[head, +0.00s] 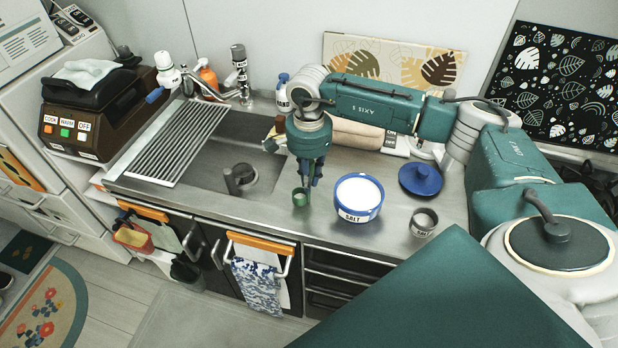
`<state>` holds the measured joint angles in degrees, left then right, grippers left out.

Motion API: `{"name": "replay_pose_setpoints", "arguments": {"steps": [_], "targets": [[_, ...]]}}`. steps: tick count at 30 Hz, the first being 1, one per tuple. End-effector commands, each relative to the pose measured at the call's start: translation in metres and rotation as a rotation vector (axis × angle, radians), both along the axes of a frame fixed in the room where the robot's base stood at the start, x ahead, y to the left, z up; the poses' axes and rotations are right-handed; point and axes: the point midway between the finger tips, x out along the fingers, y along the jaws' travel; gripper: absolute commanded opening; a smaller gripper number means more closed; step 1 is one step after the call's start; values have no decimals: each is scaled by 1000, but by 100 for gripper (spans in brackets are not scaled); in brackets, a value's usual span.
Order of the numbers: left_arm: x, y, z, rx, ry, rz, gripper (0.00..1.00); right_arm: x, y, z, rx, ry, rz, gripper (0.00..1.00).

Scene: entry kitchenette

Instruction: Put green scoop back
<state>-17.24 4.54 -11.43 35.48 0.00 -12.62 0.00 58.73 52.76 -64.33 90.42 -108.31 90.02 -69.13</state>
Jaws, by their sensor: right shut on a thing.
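The green scoop (300,198) is at the front part of the metal counter (270,222), just left of the salt tub. My right gripper (309,180) points down and is shut on the scoop. I cannot tell whether the scoop touches the counter. The blue tub (358,215), labelled SALT, stands open and is full of white salt. A round blue lid (421,181) with a knob lies to its right. My left gripper is out of view.
A small metal cup (423,222) stands right of the salt tub near the counter's front edge. The sink (225,165) and a ribbed drying rack (180,145) lie to the left. Several bottles, including a blue-capped one (283,95), stand along the back wall.

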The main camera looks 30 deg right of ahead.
Motion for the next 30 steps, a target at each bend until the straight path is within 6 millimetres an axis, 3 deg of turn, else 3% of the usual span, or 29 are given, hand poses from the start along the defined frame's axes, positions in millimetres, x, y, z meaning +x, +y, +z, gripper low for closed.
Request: {"name": "replay_pose_setpoints", "arguments": {"steps": [1,2,4,17,19,26,30], "targets": [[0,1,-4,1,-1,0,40,0,0,-3,0,0,0,0],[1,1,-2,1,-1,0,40,0,0,-2,0,0,0,22],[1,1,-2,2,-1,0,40,0,0,-1,0,0,0,36],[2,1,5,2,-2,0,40,0,0,0,1,1,-1,37],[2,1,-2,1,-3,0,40,1,0,3,1,-4,0,37],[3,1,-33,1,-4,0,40,4,1,46,0,-9,0,37],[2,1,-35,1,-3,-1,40,4,1,77,0,-6,1,37]]}}
